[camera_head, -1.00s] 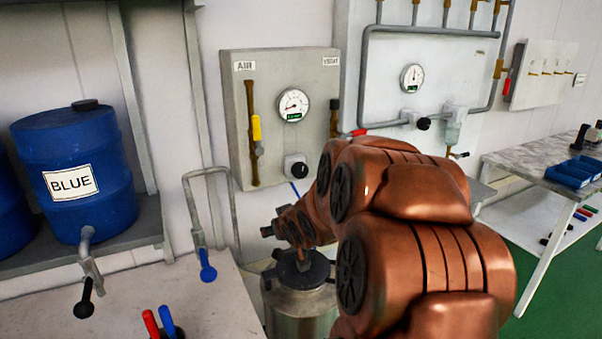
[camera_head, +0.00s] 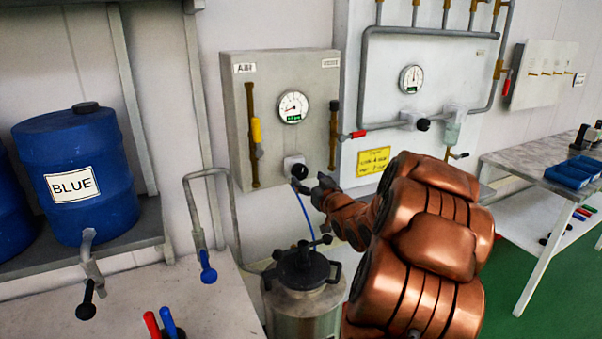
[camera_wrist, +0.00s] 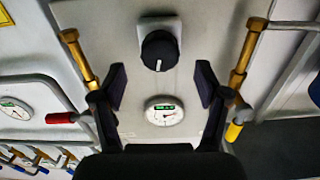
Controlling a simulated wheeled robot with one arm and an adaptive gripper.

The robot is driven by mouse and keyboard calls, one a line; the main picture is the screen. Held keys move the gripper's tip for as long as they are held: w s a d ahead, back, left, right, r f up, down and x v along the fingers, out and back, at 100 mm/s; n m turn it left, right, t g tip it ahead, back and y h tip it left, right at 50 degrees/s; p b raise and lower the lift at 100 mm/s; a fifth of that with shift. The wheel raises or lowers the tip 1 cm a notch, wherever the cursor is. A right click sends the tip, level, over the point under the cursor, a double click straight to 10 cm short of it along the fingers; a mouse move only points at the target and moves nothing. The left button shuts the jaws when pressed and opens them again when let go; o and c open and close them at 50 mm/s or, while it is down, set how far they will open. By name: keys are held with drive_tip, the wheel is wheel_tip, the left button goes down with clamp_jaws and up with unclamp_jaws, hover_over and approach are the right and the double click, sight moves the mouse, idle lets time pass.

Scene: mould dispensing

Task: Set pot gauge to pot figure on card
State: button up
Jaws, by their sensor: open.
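The grey AIR panel (camera_head: 272,152) carries a round white gauge (camera_head: 293,107) with a small green readout; its figures are too small to read. Below it is a black knob (camera_head: 299,171) on a white mount. My gripper (camera_head: 314,187) is just right of and below the knob in the head view. In the wrist view my gripper (camera_wrist: 160,75) is open and empty. Its fingers lie either side of the knob (camera_wrist: 159,51) and the gauge (camera_wrist: 164,112), apart from both. The yellow card (camera_head: 373,161) hangs on the right-hand panel; its writing is blurred.
A lidded metal pot (camera_head: 303,285) stands below the panel, with a blue hose rising behind it. A yellow-handled valve (camera_head: 257,135) and a red-handled valve (camera_head: 358,134) flank the knob. A second gauge (camera_head: 411,79) is on the right-hand panel. Blue drums stand at left.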

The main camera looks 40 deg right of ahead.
sight(302, 174)
drive_tip(key=shift+p+x, duration=0.65)
drive_tip(key=shift+x, duration=1.95)
drive_tip(key=shift+f, duration=0.1)
drive_tip(key=c, duration=1.2)
